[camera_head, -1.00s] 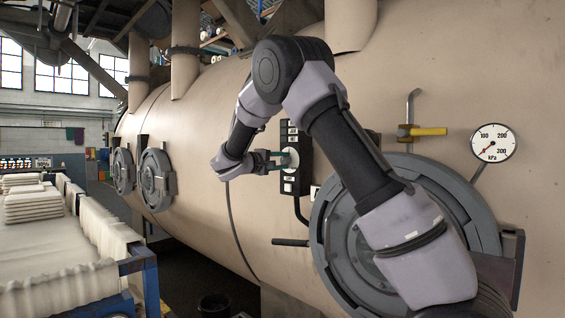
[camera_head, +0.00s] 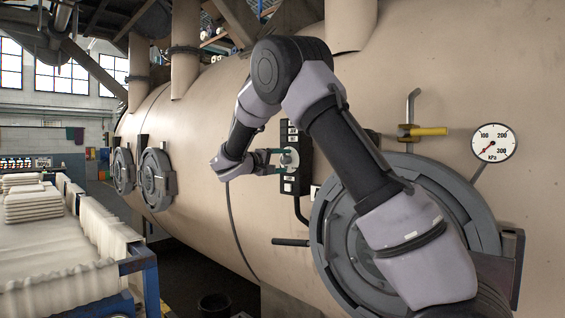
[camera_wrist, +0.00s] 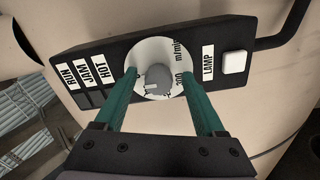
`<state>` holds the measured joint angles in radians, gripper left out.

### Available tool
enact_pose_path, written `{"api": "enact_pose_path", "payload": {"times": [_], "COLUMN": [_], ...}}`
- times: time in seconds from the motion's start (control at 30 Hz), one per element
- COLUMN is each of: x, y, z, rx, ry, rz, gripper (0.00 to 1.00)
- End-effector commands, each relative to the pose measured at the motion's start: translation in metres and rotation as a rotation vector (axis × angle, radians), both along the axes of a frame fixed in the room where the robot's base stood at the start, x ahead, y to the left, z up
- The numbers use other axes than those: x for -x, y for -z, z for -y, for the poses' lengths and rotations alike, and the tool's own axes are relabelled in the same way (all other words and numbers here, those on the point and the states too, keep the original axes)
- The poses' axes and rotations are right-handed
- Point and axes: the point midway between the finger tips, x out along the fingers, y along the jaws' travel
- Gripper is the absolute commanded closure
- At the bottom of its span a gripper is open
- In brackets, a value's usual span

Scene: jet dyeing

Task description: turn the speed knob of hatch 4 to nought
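The left finger covers part of the dial's scale. In the head view, my gripper (camera_head: 284,160) reaches the black control box (camera_head: 293,135) from the left. The large round hatch (camera_head: 335,225) stands right of the box, partly behind my arm.
The wrist view shows "RUN", "JAM" and "HOT" labels left of the dial and a white lamp button (camera_wrist: 234,62) right of it. A cloth-filled trolley (camera_head: 140,265) stands at left.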

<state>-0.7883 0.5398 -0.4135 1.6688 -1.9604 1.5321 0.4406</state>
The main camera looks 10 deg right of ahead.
Motion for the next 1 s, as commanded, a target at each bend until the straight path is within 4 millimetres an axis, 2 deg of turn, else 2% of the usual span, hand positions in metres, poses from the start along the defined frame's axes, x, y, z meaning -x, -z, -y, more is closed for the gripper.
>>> {"api": "enact_pose_path", "payload": {"times": [0.23,0.37,0.8,1.0], "x": [0.000,0.004,0.051,0.062], "y": [-0.001,-0.001,-0.001,0.000], "z": [0.000,-0.006,-0.072,-0.086], "rx": [0.001,0.001,0.001,0.001], "ry": [0.000,-0.003,-0.003,-0.001], "rz": [0.001,0.001,0.000,0.001], "gripper": [0.29,0.29,0.29,0.29]}}
